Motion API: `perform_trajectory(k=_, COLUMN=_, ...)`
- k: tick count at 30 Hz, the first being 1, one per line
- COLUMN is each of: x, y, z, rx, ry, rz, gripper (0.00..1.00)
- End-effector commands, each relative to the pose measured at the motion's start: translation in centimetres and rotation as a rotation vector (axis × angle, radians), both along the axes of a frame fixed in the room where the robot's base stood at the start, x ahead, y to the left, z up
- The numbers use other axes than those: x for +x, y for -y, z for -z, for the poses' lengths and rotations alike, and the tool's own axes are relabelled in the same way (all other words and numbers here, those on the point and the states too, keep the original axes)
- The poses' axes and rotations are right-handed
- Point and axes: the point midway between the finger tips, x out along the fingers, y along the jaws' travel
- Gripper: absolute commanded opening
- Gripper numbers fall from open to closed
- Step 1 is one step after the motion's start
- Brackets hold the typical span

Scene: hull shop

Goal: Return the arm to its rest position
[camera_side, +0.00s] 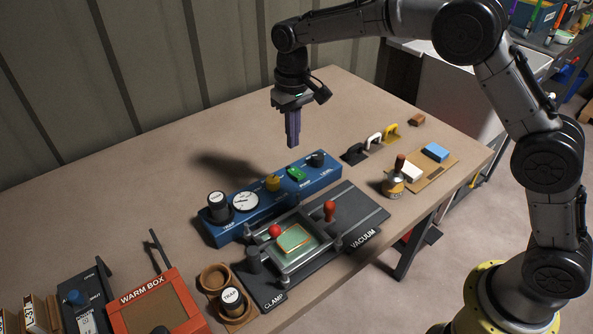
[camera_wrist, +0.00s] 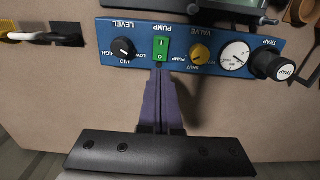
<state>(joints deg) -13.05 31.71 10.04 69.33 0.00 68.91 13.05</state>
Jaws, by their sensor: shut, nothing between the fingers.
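My arm reaches in from the right and arches over the bench. My gripper (camera_side: 293,143) points straight down in the side view, high over the bench behind the blue pump panel (camera_side: 325,176). Its purple fingers are together with nothing between them. In the wrist view the shut fingertips (camera_wrist: 159,68) show in front of the panel (camera_wrist: 220,22), just below the green pump switch (camera_wrist: 161,48) in the picture. The fingers appear clear of the panel and the bench top.
A clamp frame (camera_side: 332,240) with a green piece (camera_side: 293,239) stands in front of the panel. A warm box (camera_side: 148,300) is at the front left. The bench behind the panel is clear.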

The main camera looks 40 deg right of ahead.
Motion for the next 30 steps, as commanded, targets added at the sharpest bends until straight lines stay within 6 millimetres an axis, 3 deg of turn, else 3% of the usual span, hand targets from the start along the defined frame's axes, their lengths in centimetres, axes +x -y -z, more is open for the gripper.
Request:
perform_trajectory(k=2, x=0.1, y=0.3, z=-0.2, rx=0.001, ry=0.004, rz=0.005, gripper=0.0)
perform_trajectory(k=5, x=0.3, y=0.8, z=-2.5, rx=0.011, ry=0.048, rz=0.017, gripper=0.0)
perform_trajectory(k=8, x=-0.4, y=2.0, z=-6.6, rx=0.024, ry=0.115, rz=0.036, gripper=0.0)
perform_trajectory(k=11, x=-2.8, y=3.7, z=-10.8, rx=0.035, ry=0.175, rz=0.06, gripper=0.0)
perform_trajectory(k=15, x=-7.3, y=5.9, z=-15.3, rx=0.045, ry=0.252, rz=0.083, gripper=0.0)
perform_trajectory(k=21, x=-14.8, y=8.6, z=-18.9, rx=0.049, ry=0.353, rz=0.099, gripper=0.0)
perform_trajectory(k=26, x=-21.2, y=10.2, z=-19.3, rx=0.045, ry=0.426, rz=0.102, gripper=0.0)
perform_trajectory(k=30, x=-26.8, y=11.2, z=-17.8, rx=0.036, ry=0.48, rz=0.095, gripper=0.0)
